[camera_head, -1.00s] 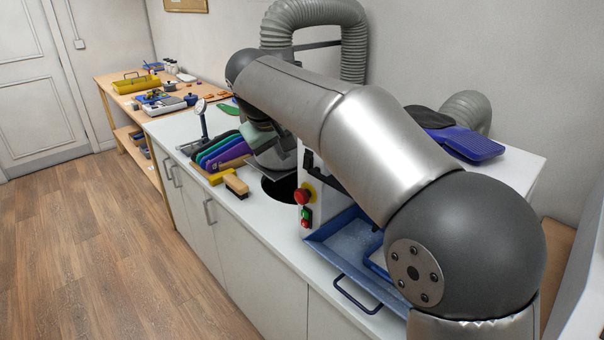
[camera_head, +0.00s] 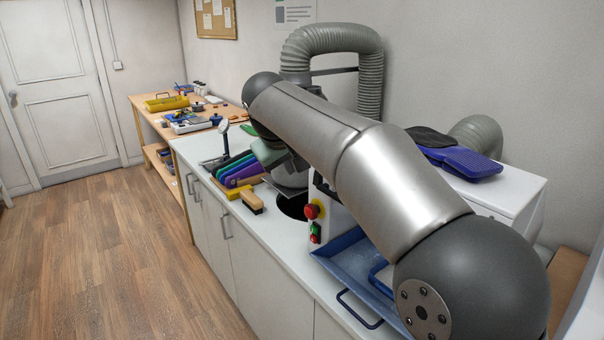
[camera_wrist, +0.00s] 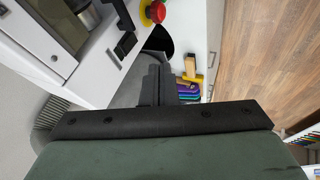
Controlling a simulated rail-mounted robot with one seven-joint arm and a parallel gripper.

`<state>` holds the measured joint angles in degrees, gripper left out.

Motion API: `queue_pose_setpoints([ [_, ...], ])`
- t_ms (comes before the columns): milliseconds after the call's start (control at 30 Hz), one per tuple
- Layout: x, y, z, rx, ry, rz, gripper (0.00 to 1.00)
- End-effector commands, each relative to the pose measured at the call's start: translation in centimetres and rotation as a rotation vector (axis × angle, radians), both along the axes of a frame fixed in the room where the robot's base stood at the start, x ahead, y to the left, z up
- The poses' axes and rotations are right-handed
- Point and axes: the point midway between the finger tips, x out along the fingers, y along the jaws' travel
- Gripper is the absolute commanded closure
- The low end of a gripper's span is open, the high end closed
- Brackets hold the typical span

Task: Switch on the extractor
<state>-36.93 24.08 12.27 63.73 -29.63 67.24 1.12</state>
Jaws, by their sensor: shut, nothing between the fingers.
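The extractor is not labelled; a grey ribbed hose (camera_head: 370,82) rises behind my arm. A white machine housing (camera_head: 336,212) carries a red mushroom button (camera_head: 313,211) on a yellow collar, with a small green and red switch (camera_head: 316,231) below it. The red button also shows at the top of the wrist view (camera_wrist: 154,11). A black block (camera_wrist: 125,44) sits on a white surface, left of the red button. My gripper (camera_wrist: 152,72) is shut and empty, apart from the button and block in the picture. In the head view its fingertips are hidden behind my arm.
The wooden floor at left is clear.

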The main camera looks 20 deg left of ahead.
Motion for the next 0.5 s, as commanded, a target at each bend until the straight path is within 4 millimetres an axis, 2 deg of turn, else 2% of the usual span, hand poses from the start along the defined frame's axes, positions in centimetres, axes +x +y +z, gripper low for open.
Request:
queue_pose_setpoints([
  [433, 5.1, 0.4, -7.3, -0.003, 0.004, -0.002, 1.0],
  [500, 6.1, 0.0, -7.5, -0.001, 0.001, -0.005, 1.0],
])
